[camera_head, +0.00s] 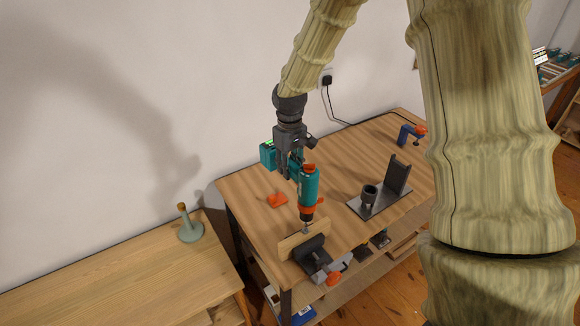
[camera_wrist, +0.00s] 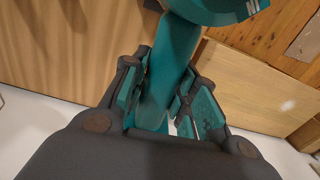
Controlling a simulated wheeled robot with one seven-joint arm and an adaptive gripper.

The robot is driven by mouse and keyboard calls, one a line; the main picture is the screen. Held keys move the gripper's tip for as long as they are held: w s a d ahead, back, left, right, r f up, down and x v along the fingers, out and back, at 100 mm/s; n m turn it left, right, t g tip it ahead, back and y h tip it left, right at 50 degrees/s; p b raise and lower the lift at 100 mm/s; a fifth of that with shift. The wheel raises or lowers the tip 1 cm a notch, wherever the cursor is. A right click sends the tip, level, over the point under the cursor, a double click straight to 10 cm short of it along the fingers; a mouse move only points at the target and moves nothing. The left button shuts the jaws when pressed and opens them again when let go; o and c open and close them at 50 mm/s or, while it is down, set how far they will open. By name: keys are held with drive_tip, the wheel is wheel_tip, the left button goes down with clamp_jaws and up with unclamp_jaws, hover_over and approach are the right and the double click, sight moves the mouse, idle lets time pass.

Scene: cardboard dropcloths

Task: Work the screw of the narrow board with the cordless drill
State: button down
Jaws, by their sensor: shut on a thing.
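The cordless drill (camera_head: 308,188) is teal and orange and points down, its bit over the top of the narrow board. My gripper (camera_head: 290,160) is shut on the drill's handle; the wrist view shows both finger pads (camera_wrist: 165,105) against the teal handle (camera_wrist: 172,75). The narrow board (camera_head: 290,243) stands on edge in a dark vise (camera_head: 313,256) at the table's near edge. The bit's tip is at or just above the board's top edge; I cannot tell whether it touches. The screw is too small to tell apart from the bit.
A lower side table (camera_head: 120,270) at left holds a green vase-like object (camera_head: 189,228). Bare bench top lies behind the drill.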

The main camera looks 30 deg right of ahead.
drive_tip(key=shift+r+p, duration=1.5)
drive_tip(key=shift+r, duration=0.8)
drive_tip(key=shift+f, duration=0.15)
